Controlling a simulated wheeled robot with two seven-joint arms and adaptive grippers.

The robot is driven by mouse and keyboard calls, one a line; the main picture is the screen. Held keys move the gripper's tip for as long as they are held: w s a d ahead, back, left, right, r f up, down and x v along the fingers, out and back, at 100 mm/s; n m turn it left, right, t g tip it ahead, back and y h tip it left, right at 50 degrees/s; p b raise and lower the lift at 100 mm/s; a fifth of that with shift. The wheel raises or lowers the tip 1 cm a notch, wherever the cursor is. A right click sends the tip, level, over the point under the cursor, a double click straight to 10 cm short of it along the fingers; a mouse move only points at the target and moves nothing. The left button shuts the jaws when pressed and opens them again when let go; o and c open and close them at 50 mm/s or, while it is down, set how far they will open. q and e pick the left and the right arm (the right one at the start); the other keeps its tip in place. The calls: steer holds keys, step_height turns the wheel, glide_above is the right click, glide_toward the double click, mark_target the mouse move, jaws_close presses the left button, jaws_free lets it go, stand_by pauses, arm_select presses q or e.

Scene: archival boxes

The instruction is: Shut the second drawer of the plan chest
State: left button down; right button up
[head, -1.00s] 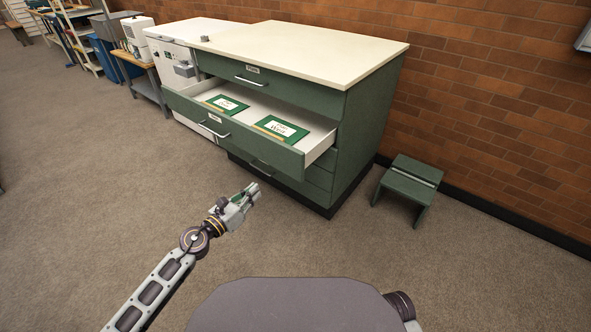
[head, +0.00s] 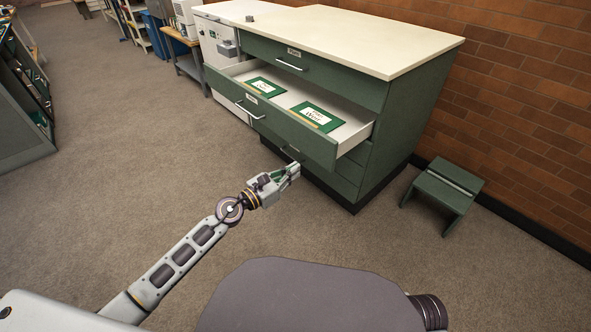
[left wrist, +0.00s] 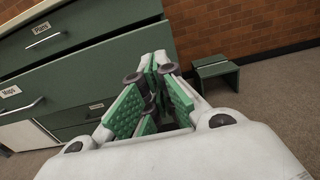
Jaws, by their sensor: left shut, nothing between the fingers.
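The green plan chest (head: 405,135) with a pale top stands against the brick wall. Its second drawer (head: 285,128) is pulled well out and holds two green folders with white labels, one (head: 265,87) at left and one (head: 315,116) at right. The drawer's front has a bar handle (head: 250,111). In the left wrist view a drawer front labelled Maps (left wrist: 25,98) shows at the left. My left gripper (head: 294,170) is shut and empty, in front of and below the drawer's right part in the head view. It also shows in the left wrist view (left wrist: 157,60). My right gripper is out of view.
A green step stool (head: 443,192) stands on the floor right of the chest. A white cabinet (head: 215,50) adjoins the chest at left. A dark shelf unit (head: 20,110) stands at the far left. Carpet between is clear.

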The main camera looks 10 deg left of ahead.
mark_target(327, 150)
arm_select(q)
steer(key=x, duration=1)
steer(key=shift+w+d, duration=0.25)
steer(key=shift+b+x, duration=0.45)
steer(key=shift+x, duration=0.6)
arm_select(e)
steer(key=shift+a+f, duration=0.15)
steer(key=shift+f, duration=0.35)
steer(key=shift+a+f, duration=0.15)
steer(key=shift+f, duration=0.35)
arm_select(q)
steer(key=shift+w, duration=0.1)
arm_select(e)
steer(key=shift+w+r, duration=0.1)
arm_select(q)
steer(key=shift+w+d, duration=0.1)
steer(key=shift+w, duration=0.05)
